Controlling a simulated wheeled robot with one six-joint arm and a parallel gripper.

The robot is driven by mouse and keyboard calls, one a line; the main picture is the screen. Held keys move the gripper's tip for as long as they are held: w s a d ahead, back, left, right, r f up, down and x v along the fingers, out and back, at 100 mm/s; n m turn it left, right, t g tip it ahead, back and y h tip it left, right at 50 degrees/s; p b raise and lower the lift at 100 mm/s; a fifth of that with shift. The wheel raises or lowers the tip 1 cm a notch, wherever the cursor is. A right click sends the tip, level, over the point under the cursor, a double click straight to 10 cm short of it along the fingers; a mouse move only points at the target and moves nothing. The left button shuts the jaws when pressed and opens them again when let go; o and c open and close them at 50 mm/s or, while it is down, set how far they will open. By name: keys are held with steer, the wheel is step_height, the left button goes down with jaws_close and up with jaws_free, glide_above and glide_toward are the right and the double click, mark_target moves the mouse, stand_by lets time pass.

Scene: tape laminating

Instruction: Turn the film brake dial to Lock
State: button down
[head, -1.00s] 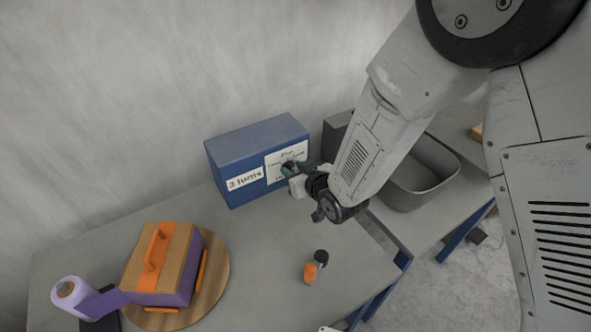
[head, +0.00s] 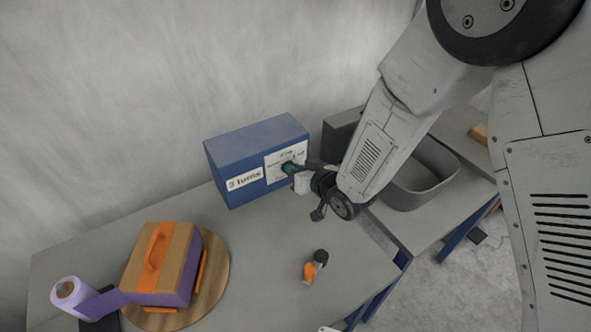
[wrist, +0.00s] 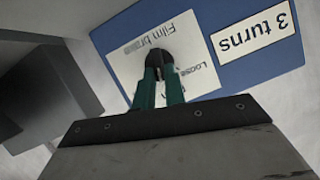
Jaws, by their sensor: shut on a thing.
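The blue brake box (head: 222,163) stands against the wall at the back of the table. Its front has a white dial label, which reads "Film brake" and "Loose" in the wrist view (wrist: 190,62), and a "3 turns" sign (wrist: 253,27). My gripper (head: 290,168) is at the dial label on the box front. In the wrist view its green fingers (wrist: 158,75) are shut on the dark dial knob (wrist: 159,58). The fingers hide most of the knob, and I cannot tell where its pointer stands.
A wrapped box with an orange handle (head: 153,249) sits on a round wooden turntable (head: 217,262) at front left, beside a purple film roll (head: 69,291). A small orange and black object (head: 314,267) lies at the front right. A grey bin (head: 430,190) stands at right.

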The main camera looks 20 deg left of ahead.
steer(key=shift+w+d+f+m+g+y, duration=0.15)
steer(key=shift+m+g+y, duration=0.3)
steer(key=shift+m, duration=0.45)
steer(key=shift+w+d+f+m+g+y, duration=0.1)
steer(key=shift+m+g+y, duration=0.15)
steer(key=shift+m+y, duration=0.4)
steer(key=shift+w+d+f+m+g+y, duration=0.1)
steer(key=shift+m+g+y, duration=0.15)
steer(key=shift+m, duration=0.7)
steer(key=c, duration=1.5)
jaws_free()
steer(key=shift+o, duration=0.2)
steer(key=v, duration=0.7)
steer(key=shift+d, duration=0.35)
steer(key=shift+s, duration=0.15)
